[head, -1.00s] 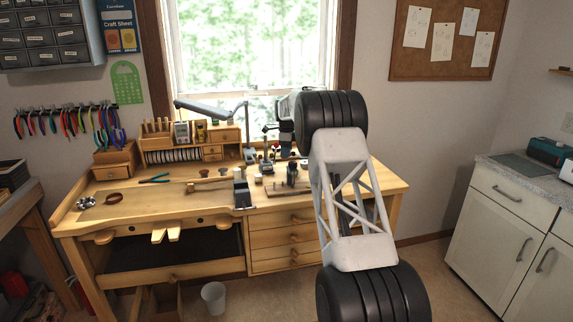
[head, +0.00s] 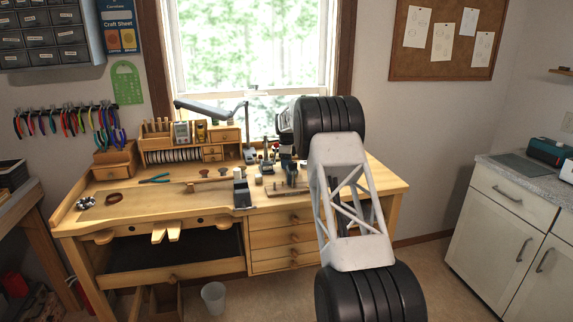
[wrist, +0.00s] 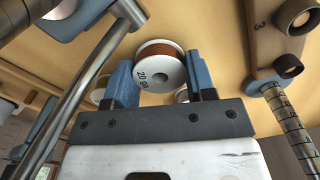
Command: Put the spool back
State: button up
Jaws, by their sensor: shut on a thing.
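In the wrist view, a small spool (wrist: 161,72) with a white flange marked "20 ga" and copper-coloured wire sits between the blue fingers of my gripper (wrist: 161,82). My gripper is shut on it, with the flange facing the camera. In the head view, my arm hides the fingertips and the spool, over the right back part of the bench. A row of white-edged spools (head: 174,156) stands in the wooden organiser (head: 190,135) at the back of the bench, left of my arm.
In the wrist view, a steel rod (wrist: 85,90) crosses at the left and a marked stepped mandrel (wrist: 291,128) stands at the right. The workbench (head: 120,222) has small tools around its middle. A desk lamp (head: 205,109) reaches over the organiser. The bench's left front is mostly clear.

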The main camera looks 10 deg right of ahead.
jog(key=shift+f, duration=0.2)
jog(key=shift+f, duration=0.15)
jog(key=o, duration=1)
notch_tip(320, 180, up, 12)
jog(key=shift+r, duration=0.15)
dwell(0.3)
dwell(0.7)
